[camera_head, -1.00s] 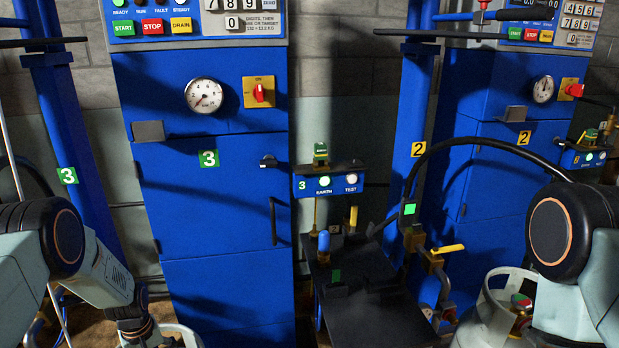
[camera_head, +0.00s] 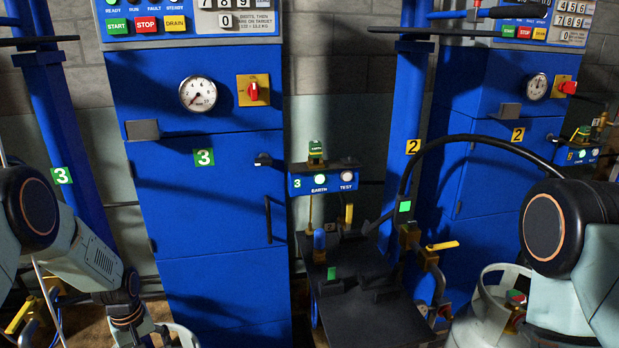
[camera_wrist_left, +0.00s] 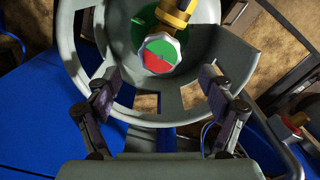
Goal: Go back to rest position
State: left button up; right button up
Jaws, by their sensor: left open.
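My left gripper (camera_wrist_left: 160,92) is open in the left wrist view, its two fingers spread apart. Beyond and between them is the grey collar (camera_wrist_left: 260,45) of a gas cylinder, with a round green-and-red valve cap (camera_wrist_left: 158,54) and a brass valve inside. I cannot tell whether the fingers touch the collar. In the head view my left arm (camera_head: 95,255) reaches down at the lower left, above a pale cylinder rim (camera_head: 182,336); its gripper is below the frame. My right arm (camera_head: 570,235) shows at the right edge, its gripper out of view.
Blue scale cabinet 3 (camera_head: 215,230) stands ahead, cabinet 2 (camera_head: 500,150) to the right. Between them are a dark platform (camera_head: 375,325) and an earth/test box (camera_head: 322,183). A black hose (camera_head: 455,140) arches towards my right arm. A grey cylinder (camera_head: 490,310) stands at the lower right.

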pick_arm(q)
notch_tip(320, 180, up, 7)
notch_tip(320, 180, down, 12)
jog(key=shift+r, duration=0.1)
jog(key=shift+f+m, duration=0.2)
jog(key=shift+m, duration=0.1)
jog(key=m+b, duration=0.1)
jog(key=m, duration=0.2)
jog(key=m+b, duration=0.2)
jog(key=m, duration=0.4)
jog(key=m+b, duration=0.2)
jog(key=m, duration=0.2)
jog(key=shift+m, duration=0.3)
jog(key=shift+r+m+b, duration=0.1)
jog(key=shift+m+b, duration=0.7)
jog(key=shift+m, duration=1.1)
jog(key=shift+w, duration=0.15)
